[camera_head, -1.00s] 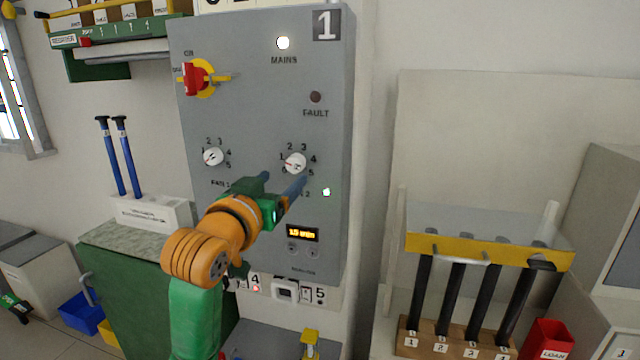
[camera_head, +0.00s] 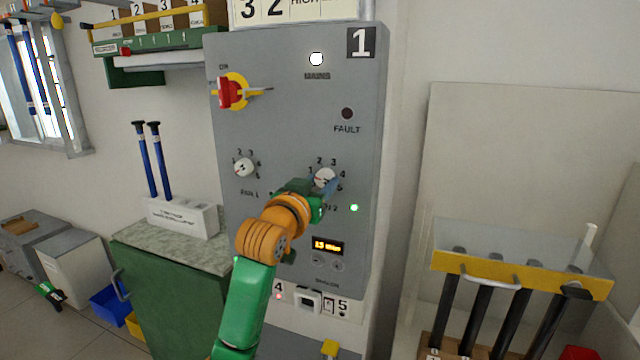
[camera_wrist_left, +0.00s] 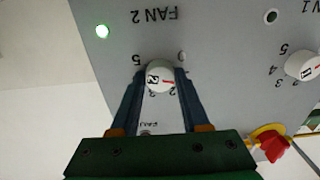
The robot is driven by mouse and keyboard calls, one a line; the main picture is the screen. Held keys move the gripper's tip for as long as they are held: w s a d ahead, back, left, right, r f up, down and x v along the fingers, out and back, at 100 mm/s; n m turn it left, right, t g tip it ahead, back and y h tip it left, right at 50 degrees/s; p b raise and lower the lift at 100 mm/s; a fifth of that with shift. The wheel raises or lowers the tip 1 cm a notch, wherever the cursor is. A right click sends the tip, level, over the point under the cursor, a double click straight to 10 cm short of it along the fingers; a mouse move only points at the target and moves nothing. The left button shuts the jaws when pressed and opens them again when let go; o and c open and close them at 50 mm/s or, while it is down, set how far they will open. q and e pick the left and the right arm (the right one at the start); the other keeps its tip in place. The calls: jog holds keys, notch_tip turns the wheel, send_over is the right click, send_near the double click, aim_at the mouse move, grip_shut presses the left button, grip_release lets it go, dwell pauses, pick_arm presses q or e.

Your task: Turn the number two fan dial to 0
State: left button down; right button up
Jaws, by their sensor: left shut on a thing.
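The number two fan dial (camera_head: 324,177) is a small white knob on the grey control panel (camera_head: 290,140), with numbers around it. In the left wrist view the dial (camera_wrist_left: 160,77) carries a 2 and sits between the two blue fingers, under an upside-down "FAN 2" label. My left gripper (camera_head: 318,191) is at the panel, shut on this dial. It hides the dial's lower left and part of the scale in the head view. I cannot tell exactly which number the dial points to. A green lamp (camera_head: 354,207) is lit beside it. My right gripper is in neither view.
The fan 1 dial (camera_head: 244,168) is left of my gripper. The red mains switch (camera_head: 230,93) is above it, and a lit display (camera_head: 328,245) is below the fan 2 dial. A yellow-edged rack (camera_head: 520,276) with black rods stands at the right.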

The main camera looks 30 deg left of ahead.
pick_arm(q)
jog(key=n+p, duration=0.2)
jog(key=n, duration=0.3)
jog(key=shift+r+p, duration=0.15)
jog(key=shift+p, duration=0.15)
jog(key=n+p, duration=0.3)
jog(key=n, duration=0.1)
jog(key=shift+n, duration=0.7)
jog(key=shift+c, duration=2)
grip_release()
